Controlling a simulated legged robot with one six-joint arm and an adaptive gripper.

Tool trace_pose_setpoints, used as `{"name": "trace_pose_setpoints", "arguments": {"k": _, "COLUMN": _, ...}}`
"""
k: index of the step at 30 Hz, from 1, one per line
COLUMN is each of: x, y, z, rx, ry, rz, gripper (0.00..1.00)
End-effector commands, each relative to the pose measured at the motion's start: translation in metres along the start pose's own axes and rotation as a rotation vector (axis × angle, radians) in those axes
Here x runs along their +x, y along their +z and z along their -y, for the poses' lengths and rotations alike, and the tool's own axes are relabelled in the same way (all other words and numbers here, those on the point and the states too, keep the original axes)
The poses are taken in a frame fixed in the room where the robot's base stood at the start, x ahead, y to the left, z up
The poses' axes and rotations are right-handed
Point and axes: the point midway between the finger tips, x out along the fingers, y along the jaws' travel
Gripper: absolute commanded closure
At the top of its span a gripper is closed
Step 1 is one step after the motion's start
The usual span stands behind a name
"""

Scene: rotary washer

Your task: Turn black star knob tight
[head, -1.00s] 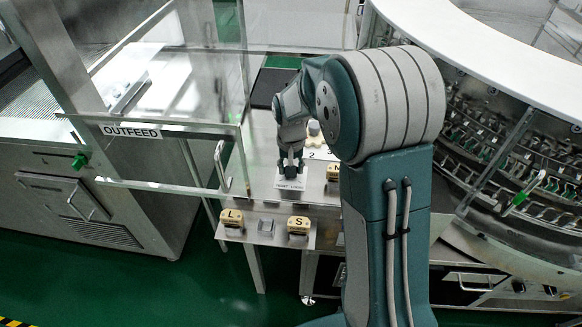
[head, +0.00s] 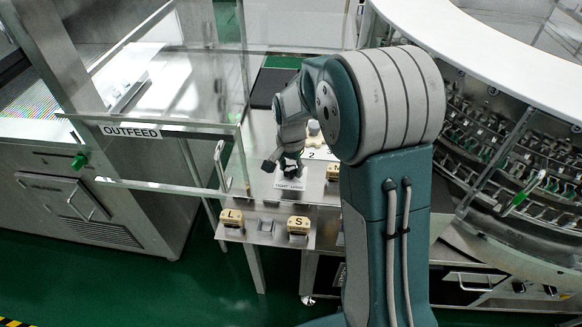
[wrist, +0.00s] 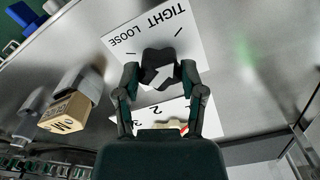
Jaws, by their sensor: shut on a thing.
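The black star knob (wrist: 158,66) sits on a white plate (wrist: 180,40) printed TIGHT and LOOSE, each with a short tick. My gripper (wrist: 160,76) is shut on the knob, one finger on each side. In the head view my gripper (head: 284,168) is over the same plate (head: 290,184), and it hides most of the knob.
A cream block marked M (wrist: 66,112) stands beside the plate in the wrist view. In the head view, blocks marked L (head: 232,217) and S (head: 298,224) sit on the lower front shelf. A clear OUTFEED panel (head: 160,160) stands to the left.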

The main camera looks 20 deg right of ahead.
Motion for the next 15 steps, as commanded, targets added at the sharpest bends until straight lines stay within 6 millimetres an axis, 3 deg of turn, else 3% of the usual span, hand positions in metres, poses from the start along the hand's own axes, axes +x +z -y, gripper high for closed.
{"name": "trace_pose_setpoints", "arguments": {"k": 11, "x": 0.0018, "y": 0.0008, "z": 0.0003, "rx": 0.003, "ry": 0.000, "rz": 0.002, "gripper": 0.95}}
{"name": "trace_pose_setpoints", "arguments": {"k": 12, "x": 0.0018, "y": 0.0008, "z": 0.0003, "rx": 0.003, "ry": 0.000, "rz": 0.002, "gripper": 0.34}}
{"name": "trace_pose_setpoints", "arguments": {"k": 14, "x": 0.0016, "y": 0.0007, "z": 0.0003, "rx": 0.002, "ry": 0.000, "rz": 0.002, "gripper": 0.13}}
{"name": "trace_pose_setpoints", "arguments": {"k": 15, "x": 0.0014, "y": 0.0007, "z": 0.0003, "rx": 0.002, "ry": 0.000, "rz": 0.002, "gripper": 0.13}}
